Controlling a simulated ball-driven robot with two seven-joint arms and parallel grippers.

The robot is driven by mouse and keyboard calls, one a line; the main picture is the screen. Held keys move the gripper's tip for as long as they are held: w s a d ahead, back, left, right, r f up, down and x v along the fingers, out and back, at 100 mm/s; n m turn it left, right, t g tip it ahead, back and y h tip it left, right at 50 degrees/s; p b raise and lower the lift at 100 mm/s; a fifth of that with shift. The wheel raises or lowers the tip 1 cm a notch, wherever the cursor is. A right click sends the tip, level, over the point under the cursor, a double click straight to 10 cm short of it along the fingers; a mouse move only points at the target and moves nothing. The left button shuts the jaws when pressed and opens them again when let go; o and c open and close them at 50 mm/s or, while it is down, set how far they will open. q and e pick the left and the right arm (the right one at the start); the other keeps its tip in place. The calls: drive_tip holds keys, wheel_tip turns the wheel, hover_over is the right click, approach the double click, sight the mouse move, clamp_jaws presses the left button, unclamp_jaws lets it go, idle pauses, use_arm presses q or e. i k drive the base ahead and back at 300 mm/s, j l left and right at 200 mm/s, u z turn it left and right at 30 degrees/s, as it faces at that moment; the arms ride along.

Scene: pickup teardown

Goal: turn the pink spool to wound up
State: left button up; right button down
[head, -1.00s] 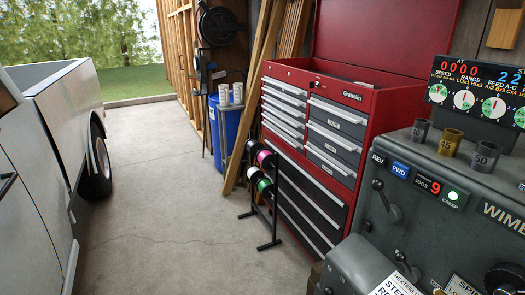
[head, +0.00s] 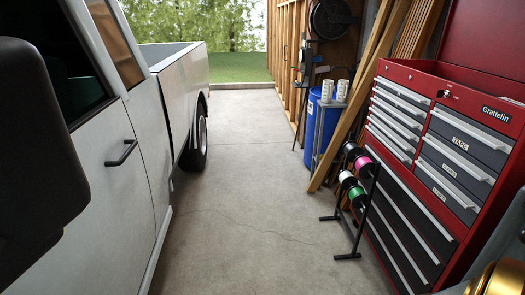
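The pink spool (head: 364,164) sits on the upper bar of a black spool rack (head: 357,235), which stands on the floor in front of the red tool chest. A black spool is beside it on the same bar. A green spool (head: 358,195) and a white spool (head: 346,178) are on the bar below. The spools are small in view, and I cannot tell how far the pink one is wound. Neither of my grippers shows in the head view.
A white pickup truck (head: 140,155) lines the left side. The red tool chest (head: 440,190) stands at the right. Leaning planks (head: 350,105) and a blue barrel (head: 318,125) are behind the rack. The concrete floor (head: 245,200) between truck and rack is clear.

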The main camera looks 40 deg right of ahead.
sight(363, 163)
drive_tip(key=i+l+u, duration=0.15)
drive_tip(key=u, duration=1.25)
drive_tip(key=i+l+u, duration=0.1)
drive_tip(key=l+u, duration=0.15)
drive_tip(key=l, duration=0.9)
drive_tip(key=l+z, duration=0.2)
drive_tip(key=l, duration=0.4)
drive_tip(key=l+z, duration=0.15)
drive_tip(key=l, duration=0.45)
drive_tip(key=i+l+z, duration=0.2)
drive_tip(key=l, duration=0.4)
drive_tip(key=l+z, duration=0.2)
drive_tip(key=l, duration=0.4)
drive_tip(key=l+z, duration=1.05)
drive_tip(key=z, duration=0.15)
drive_tip(key=i+l+z, duration=0.15)
drive_tip(key=z, duration=0.2)
drive_tip(key=l, duration=0.1)
